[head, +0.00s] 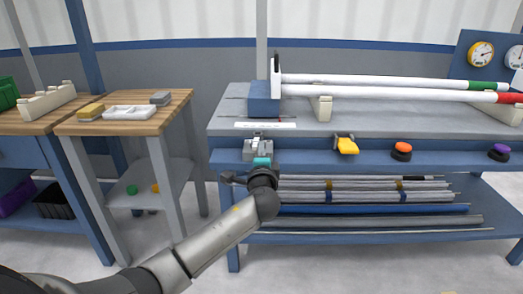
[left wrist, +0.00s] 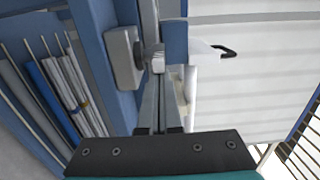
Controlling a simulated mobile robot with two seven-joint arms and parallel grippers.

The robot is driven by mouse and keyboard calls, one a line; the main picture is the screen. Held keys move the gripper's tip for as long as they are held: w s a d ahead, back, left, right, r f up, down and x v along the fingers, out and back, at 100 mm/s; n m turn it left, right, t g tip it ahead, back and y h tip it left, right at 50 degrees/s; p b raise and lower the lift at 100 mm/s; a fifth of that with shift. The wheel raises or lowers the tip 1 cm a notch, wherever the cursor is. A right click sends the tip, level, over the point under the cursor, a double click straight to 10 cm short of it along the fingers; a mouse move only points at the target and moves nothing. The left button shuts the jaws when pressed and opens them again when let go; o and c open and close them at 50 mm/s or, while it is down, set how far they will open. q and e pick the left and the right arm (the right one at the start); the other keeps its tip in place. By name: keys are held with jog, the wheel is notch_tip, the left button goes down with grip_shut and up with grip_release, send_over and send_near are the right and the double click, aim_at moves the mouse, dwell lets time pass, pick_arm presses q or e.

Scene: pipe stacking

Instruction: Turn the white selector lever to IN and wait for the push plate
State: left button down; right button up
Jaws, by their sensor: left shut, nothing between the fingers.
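The selector is a grey box (head: 249,153) on the blue front edge of the bench in the head view. My left gripper (head: 258,145) is right in front of it, shut and empty, and covers much of it. In the left wrist view the selector box (left wrist: 122,58) is at upper centre, with the pale lever (left wrist: 156,60) sticking out at the tips of my shut left gripper (left wrist: 157,75). They look close or touching; I cannot tell which. The lever's setting cannot be read. A blue block with an upright white plate (head: 276,75) stands behind at the pipes' left ends.
Two white pipes (head: 390,82), one with a green end and one with red, lie along the bench top (head: 360,123). A yellow control (head: 346,145), an orange button (head: 402,148) and a purple button (head: 499,150) line the front edge. Several pipes (head: 370,209) lie on the lower shelf.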

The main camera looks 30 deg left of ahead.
pick_arm(q)
jog(key=shift+s+a, duration=0.1)
jog(key=shift+a, duration=0.05)
pick_arm(e)
jog(key=shift+s+d+r, duration=0.15)
jog(key=shift+d, duration=0.1)
